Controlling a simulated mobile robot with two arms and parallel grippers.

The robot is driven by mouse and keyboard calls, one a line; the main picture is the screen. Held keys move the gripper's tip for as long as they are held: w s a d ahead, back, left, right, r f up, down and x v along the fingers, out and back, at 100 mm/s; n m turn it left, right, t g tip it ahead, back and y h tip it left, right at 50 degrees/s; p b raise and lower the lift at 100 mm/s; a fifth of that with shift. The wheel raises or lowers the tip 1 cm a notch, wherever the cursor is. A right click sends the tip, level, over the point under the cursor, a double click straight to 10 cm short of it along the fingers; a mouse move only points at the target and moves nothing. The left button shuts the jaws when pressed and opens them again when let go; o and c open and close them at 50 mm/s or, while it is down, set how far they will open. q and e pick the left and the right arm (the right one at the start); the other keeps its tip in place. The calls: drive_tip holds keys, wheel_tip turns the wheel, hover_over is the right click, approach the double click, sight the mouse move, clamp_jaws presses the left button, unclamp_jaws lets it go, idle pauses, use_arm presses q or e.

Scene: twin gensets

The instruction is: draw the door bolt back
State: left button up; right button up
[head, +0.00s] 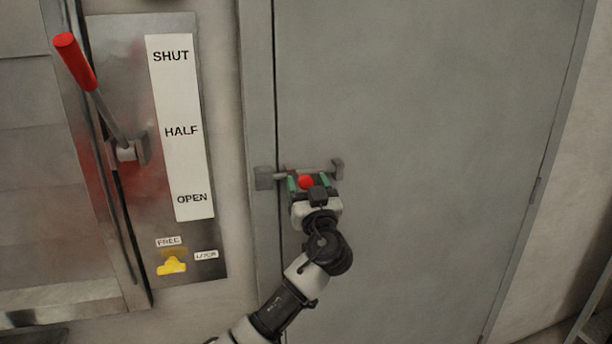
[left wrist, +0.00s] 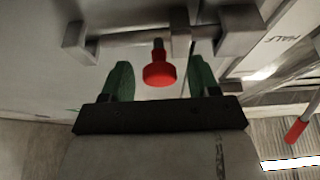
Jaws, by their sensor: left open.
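The door bolt (head: 318,174) is a grey bar lying across the left edge of the grey door (head: 430,150), between a bracket on the door and a keeper on the frame (head: 264,178). It also shows in the left wrist view (left wrist: 130,39). A red knob (head: 306,182) hangs from the bar on a short dark stem; it also shows in the left wrist view (left wrist: 160,75). My left gripper (head: 307,184) is open, its green-padded fingers on either side of the red knob, with gaps between. My right gripper is not in view.
Left of the door, a metal panel has a lever with a red handle (head: 75,60), a SHUT/HALF/OPEN label (head: 180,105) and a yellow catch (head: 172,264) by FREE and LOCK labels. The door surface right of the bolt is clear.

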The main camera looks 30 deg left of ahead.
use_arm(q)
drive_tip(key=shift+w+a+r, duration=0.15)
drive_tip(key=shift+w+a, duration=0.1)
drive_tip(key=shift+a, duration=0.05)
drive_tip(key=shift+c, duration=0.4)
clamp_jaws()
drive_tip(key=w+d+b, duration=0.2)
drive_tip(key=b, duration=0.1)
drive_tip(key=w+d+b, duration=0.1)
drive_tip(key=w+b, duration=0.1)
drive_tip(key=b, duration=0.2)
drive_tip(key=shift+w+d+b, duration=0.15)
drive_tip(key=shift+d+b, duration=0.15)
drive_tip(key=shift+d, duration=0.05)
